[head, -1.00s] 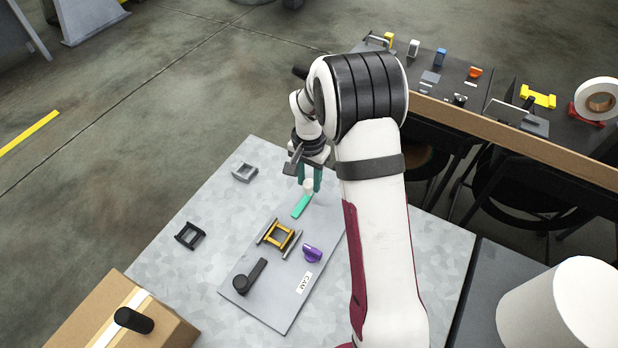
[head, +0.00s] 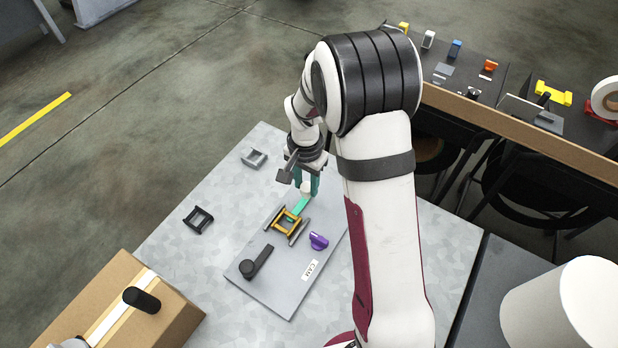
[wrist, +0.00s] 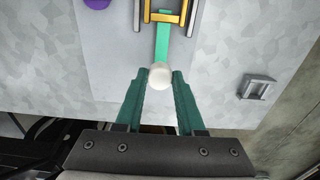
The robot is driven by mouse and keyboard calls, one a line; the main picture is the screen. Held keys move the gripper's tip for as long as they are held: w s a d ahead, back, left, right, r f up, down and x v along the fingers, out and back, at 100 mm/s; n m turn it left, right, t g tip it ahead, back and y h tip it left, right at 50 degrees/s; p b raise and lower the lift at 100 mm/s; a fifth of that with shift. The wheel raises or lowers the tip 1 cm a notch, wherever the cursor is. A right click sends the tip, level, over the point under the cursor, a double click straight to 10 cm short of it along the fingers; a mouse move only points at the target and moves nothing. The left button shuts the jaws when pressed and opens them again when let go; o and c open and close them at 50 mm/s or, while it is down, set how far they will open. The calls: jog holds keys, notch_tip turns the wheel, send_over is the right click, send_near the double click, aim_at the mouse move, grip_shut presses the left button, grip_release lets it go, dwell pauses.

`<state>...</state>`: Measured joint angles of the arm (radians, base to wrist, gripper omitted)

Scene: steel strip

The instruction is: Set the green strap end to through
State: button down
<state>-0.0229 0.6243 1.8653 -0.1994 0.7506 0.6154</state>
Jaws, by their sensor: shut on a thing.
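The green strap (wrist: 162,46) lies in line with the yellow buckle frame (wrist: 183,13). Its near end carries a white knob (wrist: 160,76). My gripper (wrist: 160,74) is shut on this knob, with a teal finger on each side. In the head view, my gripper (head: 307,187) is at the far end of the grey board (head: 262,291). There the strap (head: 303,206) reaches the yellow frame (head: 281,227), and a little green shows within it. I cannot tell how far its leading end goes through.
A black lever (head: 257,262), a purple knob (head: 318,241) and a CAM label (head: 310,270) are on the board. A black buckle (head: 198,220) and a grey buckle (head: 254,158) lie left on the metal table. A cardboard box (head: 95,284) stands front left.

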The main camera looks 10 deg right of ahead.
aim_at(306, 188)
jog(key=c, duration=0.5)
grip_release()
jog(key=shift+s+a, duration=0.1)
jog(key=shift+a, duration=0.05)
notch_tip(306, 188, up, 16)
jog(key=shift+f, duration=0.1)
jog(key=s+n, duration=0.1)
jog(key=s, duration=0.7)
jog(key=s+a+n+y, duration=0.1)
jog(key=s, duration=0.8)
jog(key=s+a+n, duration=0.1)
jog(key=s, duration=0.8)
jog(key=shift+s+a+r+y, duration=0.2)
jog(key=shift+s+y, duration=0.05)
jog(key=shift+y, duration=0.15)
